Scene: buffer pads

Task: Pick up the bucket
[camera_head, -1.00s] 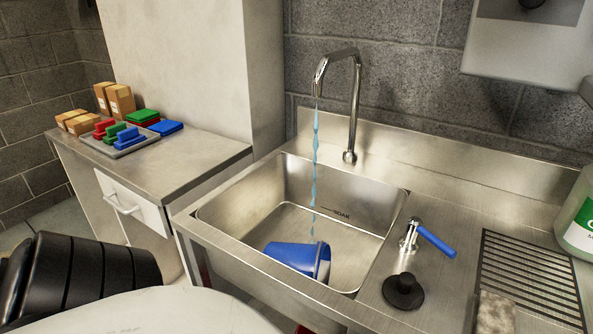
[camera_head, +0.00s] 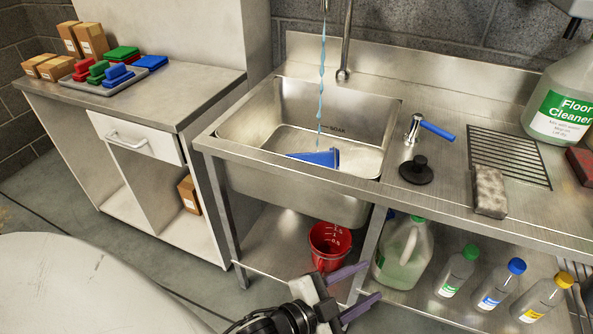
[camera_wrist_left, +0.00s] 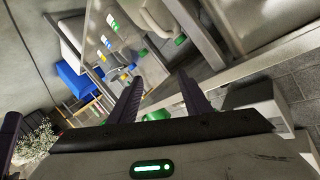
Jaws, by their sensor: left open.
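A red bucket (camera_head: 329,246) with white marks stands upright on the shelf under the sink. A blue bucket (camera_head: 318,158) lies on its side in the sink basin, its lower part hidden by the front rim. My left gripper (camera_head: 374,279) is open and empty, in front of the lower shelf, below and to the right of the red bucket in the head view. Its two fingers (camera_wrist_left: 160,75) also show spread apart in the left wrist view, with no bucket I can make out between them. My right gripper is not in view.
Water runs from the tap into the sink (camera_head: 255,105). A large clear jug (camera_head: 402,254) stands right of the red bucket, with several bottles (camera_head: 502,285) further right. A sink leg (camera_head: 367,250) stands between bucket and jug. A cabinet (camera_head: 140,140) is at left.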

